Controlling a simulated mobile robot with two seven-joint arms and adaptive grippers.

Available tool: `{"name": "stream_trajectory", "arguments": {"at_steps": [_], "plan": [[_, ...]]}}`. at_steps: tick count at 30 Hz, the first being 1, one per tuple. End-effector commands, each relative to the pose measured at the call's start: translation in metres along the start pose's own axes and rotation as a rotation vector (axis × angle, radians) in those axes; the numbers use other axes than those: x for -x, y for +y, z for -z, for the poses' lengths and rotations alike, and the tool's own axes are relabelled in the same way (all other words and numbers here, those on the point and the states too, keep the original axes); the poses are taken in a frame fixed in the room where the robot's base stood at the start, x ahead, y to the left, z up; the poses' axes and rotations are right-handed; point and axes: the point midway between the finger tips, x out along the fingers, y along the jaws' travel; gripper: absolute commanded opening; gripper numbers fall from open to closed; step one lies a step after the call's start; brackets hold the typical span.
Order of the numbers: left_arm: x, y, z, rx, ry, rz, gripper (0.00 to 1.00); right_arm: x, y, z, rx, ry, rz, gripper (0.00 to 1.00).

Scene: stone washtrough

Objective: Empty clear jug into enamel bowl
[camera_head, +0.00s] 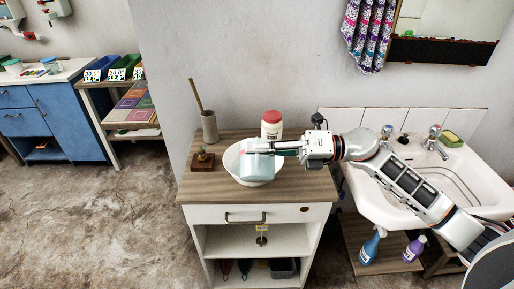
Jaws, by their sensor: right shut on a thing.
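The white enamel bowl (233,161) stands on the wooden top of a small cabinet. The clear jug (257,164), pale blue and see-through, is over the bowl and hides part of its inside. My right gripper (281,148) reaches in from the right and is shut on the jug at its right side. The jug seems tilted, but its mouth is too small to make out. I cannot tell whether anything is flowing from it. My left gripper is not in view.
A red-lidded white jar (271,126) stands close behind the gripper. A holder with a wooden stick (209,127) and a small brown-based item (203,161) stand left of the bowl. A white sink (377,206) is at right. The cabinet top's front left is bare.

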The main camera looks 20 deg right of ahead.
Motion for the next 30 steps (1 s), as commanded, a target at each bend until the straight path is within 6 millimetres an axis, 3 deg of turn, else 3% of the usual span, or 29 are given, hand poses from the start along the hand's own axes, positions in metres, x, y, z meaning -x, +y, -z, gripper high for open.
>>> {"name": "stream_trajectory", "arguments": {"at_steps": [30], "plan": [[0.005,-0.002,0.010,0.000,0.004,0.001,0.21,0.000,-0.004,-0.010,-0.100,0.000,-0.001,0.00]]}}
